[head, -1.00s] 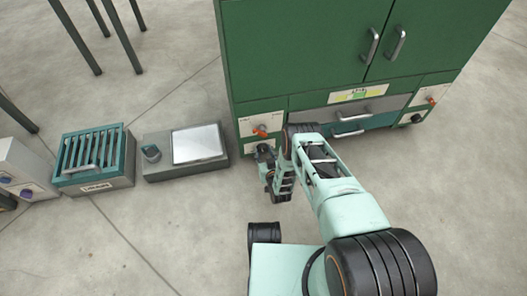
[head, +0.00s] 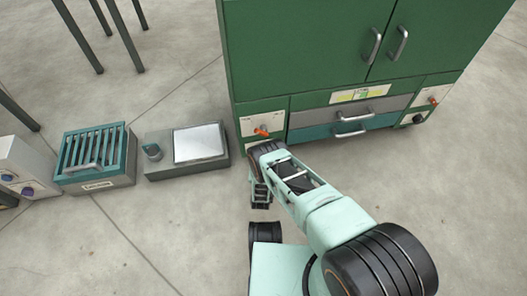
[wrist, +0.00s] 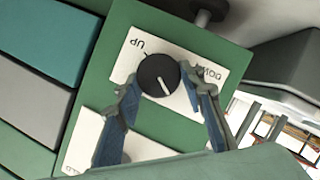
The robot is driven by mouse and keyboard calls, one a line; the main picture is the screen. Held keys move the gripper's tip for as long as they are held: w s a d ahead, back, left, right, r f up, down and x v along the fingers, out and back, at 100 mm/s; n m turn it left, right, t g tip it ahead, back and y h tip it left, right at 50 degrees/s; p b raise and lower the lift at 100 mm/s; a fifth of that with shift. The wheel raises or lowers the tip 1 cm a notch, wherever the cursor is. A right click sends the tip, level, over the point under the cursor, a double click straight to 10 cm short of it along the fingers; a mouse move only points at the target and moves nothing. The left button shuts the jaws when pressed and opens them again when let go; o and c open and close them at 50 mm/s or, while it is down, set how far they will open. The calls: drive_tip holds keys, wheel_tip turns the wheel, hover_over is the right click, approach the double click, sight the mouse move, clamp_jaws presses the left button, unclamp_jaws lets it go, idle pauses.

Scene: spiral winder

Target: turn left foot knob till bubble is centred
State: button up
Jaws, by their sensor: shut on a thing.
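The left foot knob (wrist: 155,72) is black and round with a white pointer line. In the wrist view it sits on a white plate (wrist: 205,57) marked UP and DOWN. My gripper (wrist: 165,90) is shut on the knob, with one blue-padded finger on each side of it. In the head view my arm hides this knob at the lower left of the green cabinet (head: 310,50). A yellow-green level strip (head: 362,93) sits on the cabinet front below the doors; its bubble is too small to make out.
An orange lever (head: 262,131) stands above my wrist, and another (head: 432,100) is at the right. Two drawers (head: 362,125) lie between them. A grey box with a flat plate (head: 198,142) and a slatted teal box (head: 95,150) stand on the floor at left.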

drive_tip(key=shift+a+n+h, duration=0.1)
drive_tip(key=shift+n+h, duration=0.2)
drive_tip(key=shift+n, duration=0.2)
drive_tip(key=shift+w, duration=0.1)
drive_tip(key=o, duration=1.2)
drive_tip(key=shift+c, duration=0.2)
